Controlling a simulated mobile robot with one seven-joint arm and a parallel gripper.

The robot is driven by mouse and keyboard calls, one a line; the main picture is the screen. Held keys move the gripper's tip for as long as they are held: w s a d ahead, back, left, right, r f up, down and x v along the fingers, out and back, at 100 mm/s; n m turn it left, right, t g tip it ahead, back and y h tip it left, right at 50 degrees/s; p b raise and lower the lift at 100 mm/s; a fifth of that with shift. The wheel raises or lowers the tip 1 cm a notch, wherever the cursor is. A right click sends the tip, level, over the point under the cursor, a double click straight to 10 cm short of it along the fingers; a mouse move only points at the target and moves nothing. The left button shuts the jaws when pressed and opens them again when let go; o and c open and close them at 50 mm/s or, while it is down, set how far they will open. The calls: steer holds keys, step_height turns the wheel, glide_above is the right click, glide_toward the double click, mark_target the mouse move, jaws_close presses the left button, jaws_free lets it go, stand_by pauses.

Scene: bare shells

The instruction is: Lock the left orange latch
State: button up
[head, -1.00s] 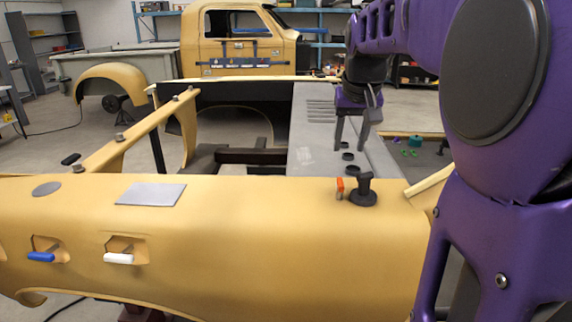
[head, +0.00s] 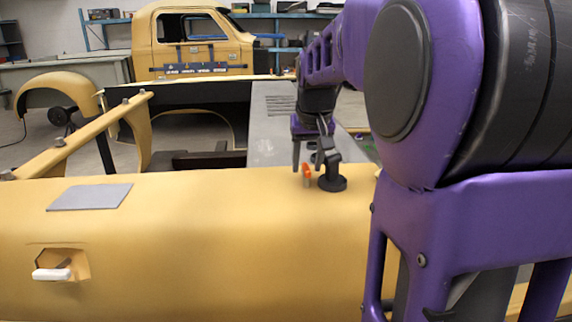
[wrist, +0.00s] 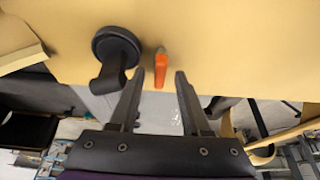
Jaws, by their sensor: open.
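The orange latch (head: 306,173) stands on top of the yellow body panel, just left of a black round-based knob (head: 332,178). In the wrist view the orange latch (wrist: 160,66) sits just beyond the fingertips, roughly in line with the gap between them. The black knob (wrist: 116,52) is left of the gap there, close to the left finger. My gripper (head: 308,168) is open and empty, pointing down behind the latch in the head view. In the wrist view my gripper (wrist: 157,76) shows both fingers apart. Whether a finger touches the knob I cannot tell.
The yellow panel (head: 200,225) fills the foreground, with a grey square plate (head: 90,197) and a white-handled latch (head: 52,273) at left. A grey surface (head: 272,135) lies behind. A yellow truck cab (head: 190,45) stands far back.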

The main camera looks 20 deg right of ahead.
jaws_close()
steer(key=shift+m, duration=0.4)
steer(key=m, duration=0.1)
steer(key=m+h+p, duration=0.1)
steer(key=m, duration=0.1)
steer(key=shift+a+m+g+h, duration=0.15)
steer(key=shift+m+g+h, duration=0.15)
steer(key=m, duration=0.2)
steer(key=m+g+h, duration=0.1)
steer(key=m, duration=0.2)
steer(key=shift+w+a+g+p, duration=0.1)
steer(key=shift+w+g+p, duration=0.1)
steer(key=shift+g+p, duration=0.15)
steer(key=m+g+p, duration=0.1)
steer(key=m, duration=0.2)
steer(key=m+g+p, duration=0.1)
steer(key=m, duration=0.1)
steer(key=shift+w+r+m+h, duration=0.15)
steer(key=shift+m+h, duration=0.25)
steer(key=shift+m+g+p, duration=0.65)
steer(key=shift+m+p, duration=0.1)
steer(key=shift+m, duration=0.75)
